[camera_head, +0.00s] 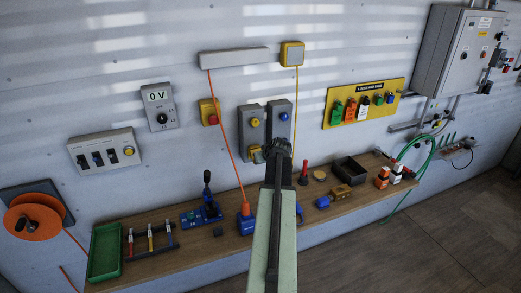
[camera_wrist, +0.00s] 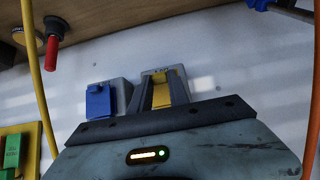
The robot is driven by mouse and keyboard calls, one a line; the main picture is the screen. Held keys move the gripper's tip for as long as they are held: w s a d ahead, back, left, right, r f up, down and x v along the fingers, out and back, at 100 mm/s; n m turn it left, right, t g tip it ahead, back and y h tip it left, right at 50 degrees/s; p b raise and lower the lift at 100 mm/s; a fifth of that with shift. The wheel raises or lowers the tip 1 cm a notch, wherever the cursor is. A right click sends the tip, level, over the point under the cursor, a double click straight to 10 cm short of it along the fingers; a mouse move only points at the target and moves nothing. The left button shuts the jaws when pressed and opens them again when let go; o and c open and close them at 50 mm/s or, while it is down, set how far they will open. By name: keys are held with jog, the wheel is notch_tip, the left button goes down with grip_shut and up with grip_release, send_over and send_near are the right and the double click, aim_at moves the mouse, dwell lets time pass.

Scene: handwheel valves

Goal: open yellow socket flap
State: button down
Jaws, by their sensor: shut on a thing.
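The yellow socket flap (camera_wrist: 161,96) shows as a yellow piece between my gripper's two dark fingers in the wrist view, on a grey wall box (camera_wrist: 164,75). My gripper (camera_wrist: 164,90) is shut on it. In the camera_head view my gripper (camera_head: 272,149) is at the lower end of the grey box (camera_head: 252,125) with the yellow knob, and a bit of the yellow flap (camera_head: 257,157) shows beside it. My gripper and arm hide much of the flap, so I cannot tell how far it is lifted. A blue flap (camera_wrist: 98,101) hangs on the neighbouring box in the wrist view.
A wooden shelf (camera_head: 160,240) runs below the boxes, bearing a green tray (camera_head: 105,252), a blue tool (camera_head: 205,208), a red-handled piece (camera_head: 304,175) and a black bin (camera_head: 350,168). Orange (camera_head: 226,140) and yellow (camera_head: 296,110) cords hang on either side of the boxes.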

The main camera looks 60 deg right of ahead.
jog(key=r+g+y+p, duration=0.1)
jog(key=g+p, duration=0.1)
jog(key=p, duration=0.1)
jog(key=r+g+y+p, duration=0.2)
jog(key=p, duration=0.2)
jog(key=r+g+y+p, duration=0.1)
jog(key=r+g+p, duration=0.1)
jog(key=p, duration=0.1)
jog(key=shift+w+d, duration=0.2)
jog(key=shift+w, duration=0.15)
jog(key=shift+r+g+y+p, duration=0.25)
jog(key=shift+g+y+p, duration=0.3)
jog(key=shift+g+y, duration=0.25)
jog(key=c, duration=1.2)
grip_release()
jog(key=shift+w, duration=0.1)
jog(key=shift+c, duration=0.2)
jog(key=shift+r, duration=0.15)
